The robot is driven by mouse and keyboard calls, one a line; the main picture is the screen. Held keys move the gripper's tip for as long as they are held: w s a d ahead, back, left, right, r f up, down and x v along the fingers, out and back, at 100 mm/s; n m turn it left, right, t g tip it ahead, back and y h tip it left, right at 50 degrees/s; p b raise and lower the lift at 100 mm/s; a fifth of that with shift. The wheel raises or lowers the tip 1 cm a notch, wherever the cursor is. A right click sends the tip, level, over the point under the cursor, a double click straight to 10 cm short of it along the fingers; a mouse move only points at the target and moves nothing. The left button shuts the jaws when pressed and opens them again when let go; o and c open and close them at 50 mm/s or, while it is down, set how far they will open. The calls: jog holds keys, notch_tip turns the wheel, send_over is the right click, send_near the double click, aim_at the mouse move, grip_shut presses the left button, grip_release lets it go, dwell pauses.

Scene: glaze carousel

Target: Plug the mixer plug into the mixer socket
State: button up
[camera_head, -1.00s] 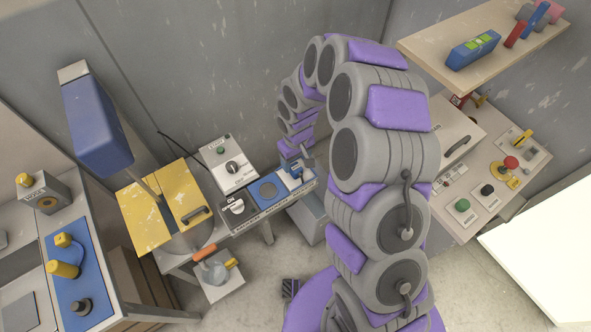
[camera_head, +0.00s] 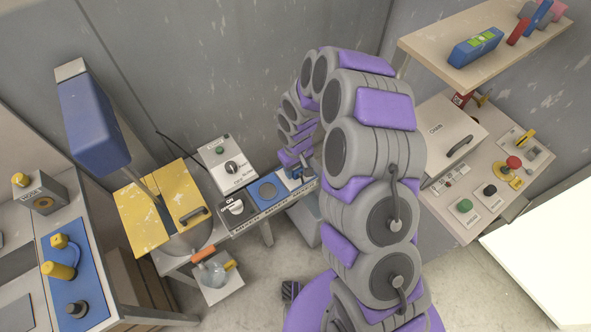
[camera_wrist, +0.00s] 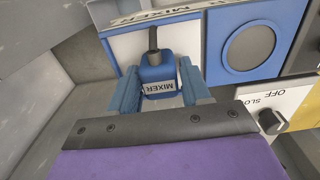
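The mixer plug (camera_wrist: 156,72) is a blue block with an upside-down MIXER label and a dark cable rising from its far side. It sits at a white panel edged in blue. My gripper (camera_wrist: 160,82) has its blue fingers on either side of the plug. I cannot tell whether they press on it or leave a thin gap. In the head view my gripper (camera_head: 300,163) is low over the white panel and partly hides the plug. The blue square with a round grey face, apparently the mixer socket (camera_head: 267,188), is beside it and empty; it also shows in the wrist view (camera_wrist: 250,46).
A knob panel (camera_head: 236,210) adjoins the blue square, with a white switch box (camera_head: 229,163) behind. A yellow-lidded unit (camera_head: 160,205) stands left. A control bench (camera_head: 470,165) and shelf (camera_head: 480,45) are on the right. The wall is close behind my arm.

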jog(key=c, duration=0.5)
jog(key=shift+c, duration=0.2)
jog(key=shift+r, duration=0.55)
jog(key=r, duration=0.1)
jog(key=p, duration=0.1)
jog(key=r, duration=0.1)
jog(key=shift+s+a+r, duration=0.25)
jog(key=shift+s+r, duration=0.05)
jog(key=shift+r, duration=0.05)
jog(key=s+a, duration=0.3)
jog(key=s+a+p, duration=0.1)
jog(key=s+a, duration=0.2)
jog(key=s, duration=0.1)
jog(key=s+a+r+p, duration=0.1)
jog(key=s+a, duration=0.3)
jog(key=shift+s+r, duration=0.1)
jog(key=shift+s, duration=0.15)
jog(key=shift+w+p, duration=0.1)
jog(key=shift+p, duration=0.2)
